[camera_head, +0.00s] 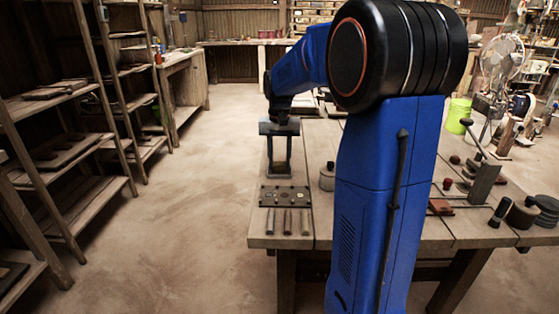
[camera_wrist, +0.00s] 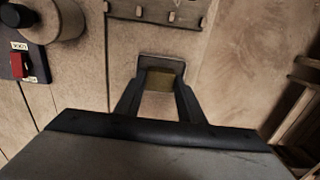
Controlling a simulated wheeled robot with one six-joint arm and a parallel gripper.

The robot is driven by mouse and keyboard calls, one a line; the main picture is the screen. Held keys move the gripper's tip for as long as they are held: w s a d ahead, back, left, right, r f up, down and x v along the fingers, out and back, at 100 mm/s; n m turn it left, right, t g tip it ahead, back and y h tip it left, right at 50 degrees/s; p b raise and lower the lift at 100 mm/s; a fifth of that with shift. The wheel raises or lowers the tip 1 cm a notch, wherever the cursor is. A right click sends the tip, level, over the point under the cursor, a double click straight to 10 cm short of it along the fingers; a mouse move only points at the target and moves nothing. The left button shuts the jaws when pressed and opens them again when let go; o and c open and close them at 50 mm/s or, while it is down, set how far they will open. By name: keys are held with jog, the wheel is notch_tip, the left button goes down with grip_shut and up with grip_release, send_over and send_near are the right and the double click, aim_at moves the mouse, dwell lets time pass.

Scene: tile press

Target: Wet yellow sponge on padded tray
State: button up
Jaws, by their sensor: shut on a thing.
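My gripper (camera_wrist: 161,77) points down at the table, and its two fingers are shut on a dull yellow-brown block, which looks like the yellow sponge (camera_wrist: 165,80). The sponge sits between the fingertips, inside or just above a small grey-rimmed tray (camera_wrist: 165,58). I cannot tell whether the sponge touches the tray's pad. In the head view my gripper (camera_head: 279,160) is over the left part of the table, with the yellowish sponge low between its fingers. The fingers hide the sponge's sides and part of the tray.
A dark plate with pegs (camera_head: 285,196) lies just nearer on the wooden table (camera_head: 262,238). A round grey pot (camera_head: 327,178) stands to the right. A red switch box (camera_wrist: 30,62) is at the wrist view's left. Shelves (camera_head: 75,140) line the left, with clear floor between.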

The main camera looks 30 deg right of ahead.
aim_at(280, 163)
dwell(0.4)
jog(key=shift+r, duration=3.5)
